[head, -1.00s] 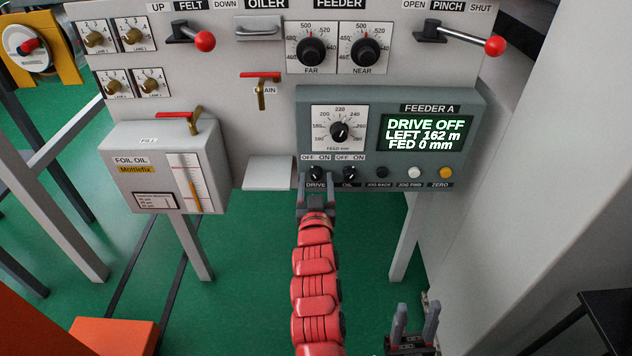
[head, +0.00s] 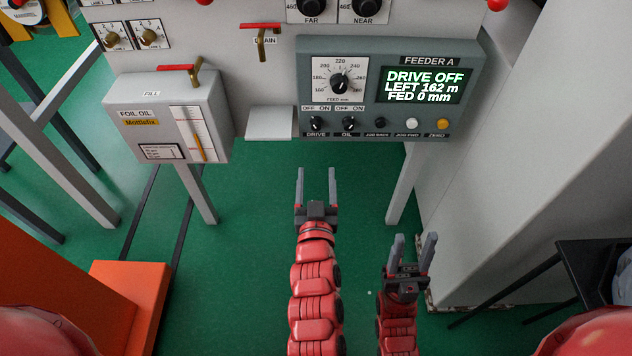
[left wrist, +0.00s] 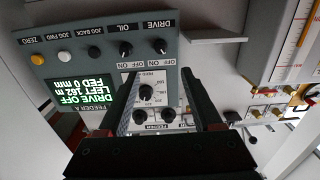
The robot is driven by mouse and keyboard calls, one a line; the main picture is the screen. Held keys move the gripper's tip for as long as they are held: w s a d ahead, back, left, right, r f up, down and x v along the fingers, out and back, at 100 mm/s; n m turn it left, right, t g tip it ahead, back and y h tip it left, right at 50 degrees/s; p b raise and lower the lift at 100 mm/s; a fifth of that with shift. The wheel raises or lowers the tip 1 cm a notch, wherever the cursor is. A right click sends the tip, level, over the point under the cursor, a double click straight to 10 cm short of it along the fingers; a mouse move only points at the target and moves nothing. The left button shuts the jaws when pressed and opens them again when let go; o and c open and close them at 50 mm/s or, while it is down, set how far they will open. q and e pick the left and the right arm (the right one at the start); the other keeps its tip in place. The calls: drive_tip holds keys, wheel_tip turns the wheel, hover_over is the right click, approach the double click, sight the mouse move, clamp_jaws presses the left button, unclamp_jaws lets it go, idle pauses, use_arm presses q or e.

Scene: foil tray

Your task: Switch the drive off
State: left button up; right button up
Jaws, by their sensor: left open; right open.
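The DRIVE knob (head: 316,124) is a small black rotary switch at the lower left of the grey Feeder A panel, under OFF and ON labels. It also shows in the left wrist view (left wrist: 160,46). The screen (head: 424,86) reads DRIVE OFF, LEFT 162 m, FED 0 mm. The OIL knob (head: 349,124) is just right of the DRIVE knob. My left gripper (head: 316,188) is open and empty, below and apart from the panel. My right gripper (head: 411,253) is open and empty, lower and further right.
A large feed dial (head: 339,83) sits above the knobs. JOG BACK (head: 382,123), JOG FWD (head: 411,123) and ZERO (head: 442,124) buttons are to the right. A small shelf (head: 270,123) and the foil oil box (head: 165,115) are left. Space below the panel is clear.

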use_arm(q)
drive_tip(key=s+p, duration=0.1)
drive_tip(key=s, duration=0.2)
drive_tip(key=shift+s+p, duration=0.15)
drive_tip(key=shift+p, duration=0.15)
